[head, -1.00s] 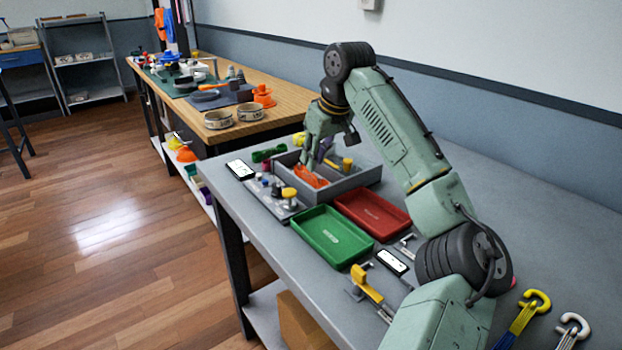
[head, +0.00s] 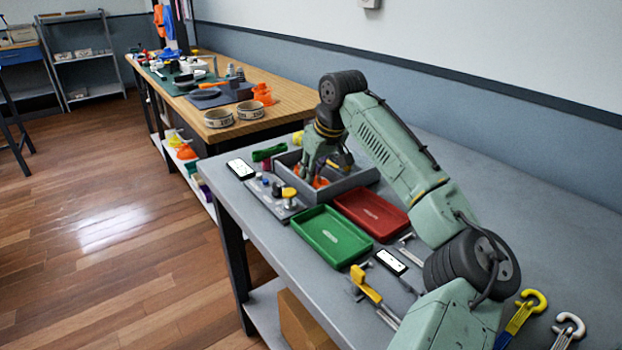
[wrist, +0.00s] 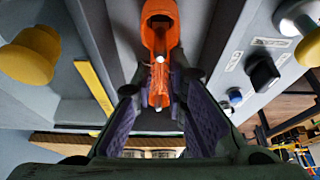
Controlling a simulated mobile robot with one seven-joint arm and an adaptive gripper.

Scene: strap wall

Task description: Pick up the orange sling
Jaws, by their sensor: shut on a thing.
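The orange sling (head: 319,183) lies inside the grey divided bin (head: 352,181) on the grey bench. In the wrist view the sling (wrist: 160,38) runs away from me, with its near end between my purple-padded fingers. My gripper (head: 313,178) reaches down into the bin from above and hides much of the sling in the head view. My gripper (wrist: 162,112) is shut on the sling, with the pads on either side of its near end. The sling still appears low in the bin.
A green tray (head: 331,236) and a red tray (head: 371,214) stand in front of the bin. A panel with several knobs (head: 273,200) and a phone (head: 240,168) are at its left. In the wrist view a yellow knob (wrist: 30,56) and a yellow strip (wrist: 95,87) lie at left.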

